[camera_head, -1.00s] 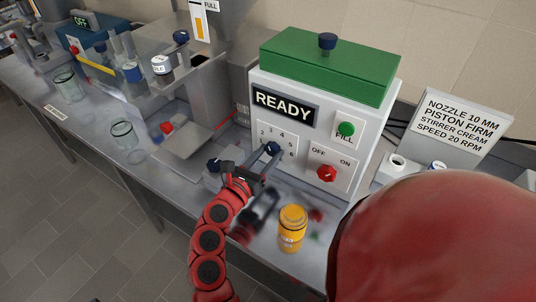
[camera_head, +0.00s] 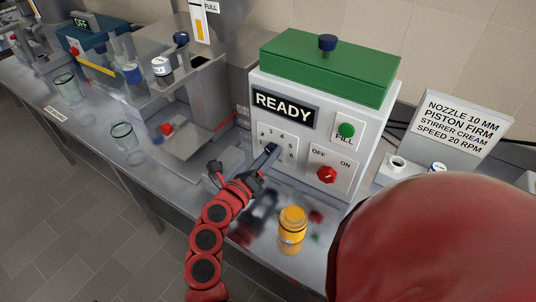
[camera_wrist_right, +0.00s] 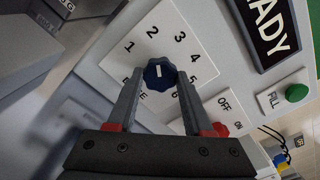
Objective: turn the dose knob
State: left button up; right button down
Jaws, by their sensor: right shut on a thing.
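The dose knob (camera_wrist_right: 159,73) is dark blue with a short white mark, in the middle of a white dial plate numbered 1 to 6. In the right wrist view the mark points up, roughly toward the 2. My right gripper (camera_wrist_right: 160,78) is shut on the knob, one finger on each side. In the head view my right gripper (camera_head: 268,154) reaches the dial plate (camera_head: 290,140) on the front of the white machine (camera_head: 368,124) and mostly hides the knob. My left gripper is not in view.
The machine has a READY display (camera_head: 284,107), a green FILL button (camera_head: 346,130) and a red OFF/ON switch (camera_head: 326,174). An orange jar (camera_head: 292,230) stands on the bench below the gripper. A sign (camera_head: 460,125) stands at the right. Glass beakers stand at the left.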

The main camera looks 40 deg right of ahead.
jog(key=shift+n, duration=0.3)
jog(key=shift+c, duration=1.5)
grip_release()
jog(key=b+v, duration=0.2)
jog(key=v, duration=1.5)
jog(key=shift+a+b, duration=0.25)
jog(key=shift+b, duration=0.05)
jog(key=shift+s+a+f, duration=0.1)
jog(key=shift+s, duration=0.1)
